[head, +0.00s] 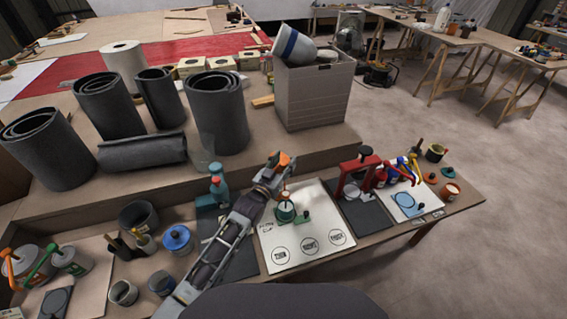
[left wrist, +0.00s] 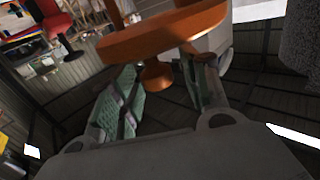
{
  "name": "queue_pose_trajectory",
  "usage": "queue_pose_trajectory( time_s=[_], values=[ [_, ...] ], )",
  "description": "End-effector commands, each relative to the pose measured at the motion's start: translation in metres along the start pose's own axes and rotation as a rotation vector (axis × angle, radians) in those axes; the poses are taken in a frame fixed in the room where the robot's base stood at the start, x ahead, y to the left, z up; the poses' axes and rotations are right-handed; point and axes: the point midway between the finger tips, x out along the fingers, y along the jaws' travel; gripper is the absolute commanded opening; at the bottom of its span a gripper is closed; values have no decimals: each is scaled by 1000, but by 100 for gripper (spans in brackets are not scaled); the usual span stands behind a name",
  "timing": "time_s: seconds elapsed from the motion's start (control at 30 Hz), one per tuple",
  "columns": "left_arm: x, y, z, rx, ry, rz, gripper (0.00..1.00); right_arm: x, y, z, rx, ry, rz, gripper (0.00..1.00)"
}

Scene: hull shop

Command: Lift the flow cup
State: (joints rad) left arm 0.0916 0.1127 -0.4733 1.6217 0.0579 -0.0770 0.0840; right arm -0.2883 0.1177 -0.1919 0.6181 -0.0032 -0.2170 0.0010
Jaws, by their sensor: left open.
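An orange piece with a wide rim (left wrist: 165,32), probably the flow cup, fills the top middle of the left wrist view. A narrower orange stem with a flared end shows below the rim, between the fingers. In the head view the orange piece (head: 285,159) shows just at the tip of my left arm. My left gripper (head: 274,172) is open there, above the far part of a white sheet (head: 304,232). Its green-padded fingers (left wrist: 165,92) stand apart on either side of the stem; I cannot tell whether they touch it. My right gripper is not in view.
The sheet has circles reading thin, right and thick, and a small green-based stand (head: 287,211). A red stand (head: 350,180) is to its right, a teal tool (head: 217,181) to its left. Cans and a blue-lidded pot (head: 177,238) crowd the left. Dark rolls (head: 217,112) stand behind.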

Motion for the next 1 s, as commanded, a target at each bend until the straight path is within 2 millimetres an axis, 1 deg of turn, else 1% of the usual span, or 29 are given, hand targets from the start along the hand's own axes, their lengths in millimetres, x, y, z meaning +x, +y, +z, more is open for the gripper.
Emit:
queue_pose_trajectory(
  time_s=[0.1,0.27,0.43,1.0],
  values=[
    [0,0,1,0,-2,0,46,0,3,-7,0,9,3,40],
    [-3,0,2,0,-3,0,46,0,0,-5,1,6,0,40],
    [-11,0,3,0,-4,0,46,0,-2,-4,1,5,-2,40],
    [-63,0,2,0,-4,0,46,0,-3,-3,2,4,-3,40]
  ],
)
